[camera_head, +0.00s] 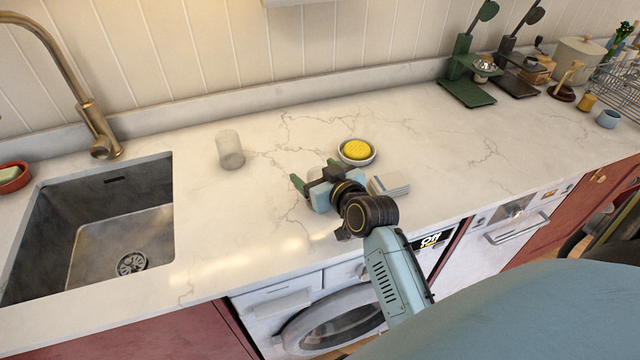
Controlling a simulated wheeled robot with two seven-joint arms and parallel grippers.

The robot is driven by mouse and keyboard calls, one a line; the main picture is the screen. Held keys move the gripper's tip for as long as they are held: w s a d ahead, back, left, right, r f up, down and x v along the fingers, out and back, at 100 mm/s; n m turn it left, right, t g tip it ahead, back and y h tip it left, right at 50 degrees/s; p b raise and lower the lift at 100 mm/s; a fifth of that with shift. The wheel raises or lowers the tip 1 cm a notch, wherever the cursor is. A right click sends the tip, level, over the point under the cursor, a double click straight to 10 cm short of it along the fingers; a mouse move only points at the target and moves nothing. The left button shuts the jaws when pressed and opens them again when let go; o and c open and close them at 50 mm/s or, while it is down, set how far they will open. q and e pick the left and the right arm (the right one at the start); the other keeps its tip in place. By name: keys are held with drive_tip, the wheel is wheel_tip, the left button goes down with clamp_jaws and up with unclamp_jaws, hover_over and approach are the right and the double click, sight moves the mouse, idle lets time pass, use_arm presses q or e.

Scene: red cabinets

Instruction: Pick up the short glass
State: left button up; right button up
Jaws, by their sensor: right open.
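The short glass (230,149) stands upright on the marble counter, right of the sink and near the back. It looks pale and frosted. My right gripper (297,181) is over the counter, to the right of the glass and nearer the front edge, with its green fingers pointing left. It is open and apart from the glass, with nothing seen between its fingers. My left gripper is not in view.
A white bowl with a yellow sponge (356,151) stands just behind my right gripper. A grey-white block (389,184) lies beside my wrist. The sink (100,225) and brass faucet (98,125) are at left. The counter around the glass is clear.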

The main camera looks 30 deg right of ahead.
drive_tip(key=shift+w, duration=0.2)
drive_tip(key=c, duration=1.2)
drive_tip(key=shift+o, duration=0.2)
